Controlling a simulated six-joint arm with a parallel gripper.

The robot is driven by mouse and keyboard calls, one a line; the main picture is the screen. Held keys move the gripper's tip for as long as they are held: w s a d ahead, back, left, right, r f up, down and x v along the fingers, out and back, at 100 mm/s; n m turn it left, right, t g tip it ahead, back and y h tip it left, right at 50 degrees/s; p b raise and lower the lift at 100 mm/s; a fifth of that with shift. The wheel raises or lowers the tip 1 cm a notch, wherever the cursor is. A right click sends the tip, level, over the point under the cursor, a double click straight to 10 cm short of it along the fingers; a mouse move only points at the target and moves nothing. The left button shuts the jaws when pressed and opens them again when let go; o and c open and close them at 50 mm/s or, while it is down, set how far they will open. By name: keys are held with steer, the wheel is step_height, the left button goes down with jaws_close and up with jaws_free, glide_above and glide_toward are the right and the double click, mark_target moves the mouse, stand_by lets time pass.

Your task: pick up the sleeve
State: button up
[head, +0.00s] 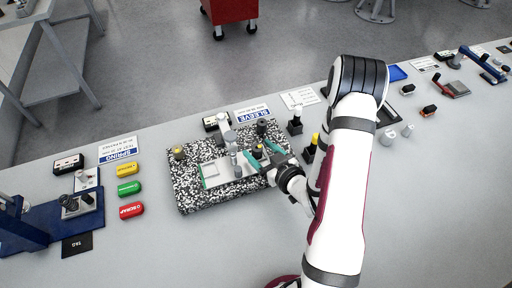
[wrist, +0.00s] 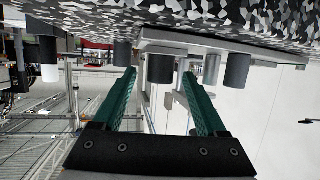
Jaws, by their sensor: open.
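My gripper (head: 264,155) reaches in from the right over a speckled block (head: 188,196). Its teal fingers are apart, with nothing visibly held between them. A card reading SLEEVE (head: 252,114) lies behind the block. I cannot tell which cylinder is the sleeve.
A light plate (head: 215,172) and a grey upright post (head: 236,160) stand on the block, left of my gripper. Yellow, green and red labelled pieces (head: 129,188) lie further left. A dark stand with a yellow top (head: 313,145) is close by my arm.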

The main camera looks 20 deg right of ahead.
mark_target(254, 146)
steer(key=x, duration=0.5)
steer(key=shift+s, duration=0.1)
jaws_close()
